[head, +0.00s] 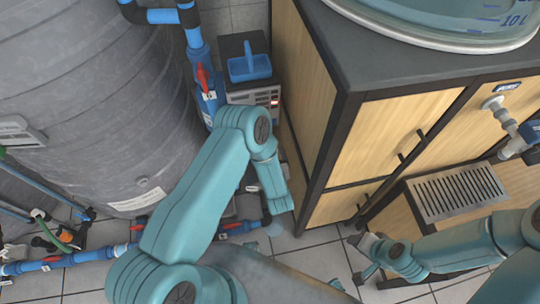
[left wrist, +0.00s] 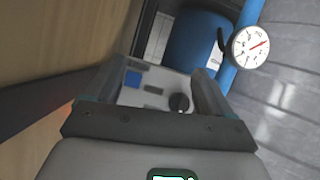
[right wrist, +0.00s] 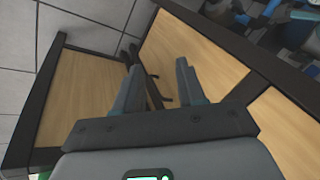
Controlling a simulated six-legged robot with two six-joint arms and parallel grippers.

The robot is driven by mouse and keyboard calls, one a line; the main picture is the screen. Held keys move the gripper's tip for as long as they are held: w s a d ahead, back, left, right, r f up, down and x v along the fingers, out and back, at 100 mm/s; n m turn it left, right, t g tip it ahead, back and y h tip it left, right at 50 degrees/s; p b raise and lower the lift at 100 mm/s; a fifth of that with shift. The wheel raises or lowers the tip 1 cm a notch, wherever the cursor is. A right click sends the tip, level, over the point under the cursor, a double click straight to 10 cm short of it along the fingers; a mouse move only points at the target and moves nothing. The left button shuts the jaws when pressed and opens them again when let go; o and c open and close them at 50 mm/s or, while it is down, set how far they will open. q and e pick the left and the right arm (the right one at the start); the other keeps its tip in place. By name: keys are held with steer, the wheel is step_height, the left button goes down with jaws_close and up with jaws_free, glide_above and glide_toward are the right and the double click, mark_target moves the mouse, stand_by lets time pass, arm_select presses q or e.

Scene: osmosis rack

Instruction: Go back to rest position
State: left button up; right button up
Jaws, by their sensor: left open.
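My left arm rises from the bottom of the head view, bends at the elbow and points down between the tank and the cabinet. Its gripper is hard to make out there. In the left wrist view my left gripper (left wrist: 152,82) is open, with nothing held and a control panel (left wrist: 155,92) with a blue patch and black knob behind the fingers. My right gripper (head: 365,256) is low in front of the wooden cabinet in the head view. In the right wrist view it (right wrist: 158,72) is open and empty, facing cabinet doors and black handles.
A large grey tank (head: 80,100) fills the left. Blue pipes with a red-handled valve (head: 203,78) run beside it. A blue tray (head: 249,68) sits on a small unit. The wooden cabinet (head: 385,135) and a metal grate (head: 458,192) are right. A gauge (left wrist: 251,45) shows in the left wrist view.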

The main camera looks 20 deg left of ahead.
stand_by(0.3)
arm_select(q)
steer(key=a+r+h+p, duration=0.1)
steer(key=a+r+p, duration=0.35)
steer(key=r, duration=0.55)
steer(key=s+d+m+g+h, duration=0.2)
steer(key=s+d+g+h, duration=0.1)
steer(key=s, duration=0.4)
steer(key=s+d+m+g+h+p, duration=0.1)
steer(key=s+d+m+g+h, duration=0.1)
steer(key=s+d, duration=0.4)
steer(key=s+d+f+m+g+h+p, duration=0.1)
steer(key=s+d+g+h, duration=0.3)
steer(key=s, duration=0.5)
steer(key=shift+s+d+m+g+h, duration=0.25)
steer(key=shift+s+m+g+h, duration=0.2)
steer(key=shift+m+g, duration=0.3)
arm_select(e)
steer(key=s+a+r+g, duration=0.2)
steer(key=s+r, duration=0.3)
steer(key=s, duration=0.1)
steer(key=shift+r+n+y, duration=0.3)
steer(key=shift+r, duration=0.05)
arm_select(q)
steer(key=shift+w, duration=0.1)
arm_select(e)
steer(key=shift+a, duration=0.1)
steer(key=shift+s, duration=0.1)
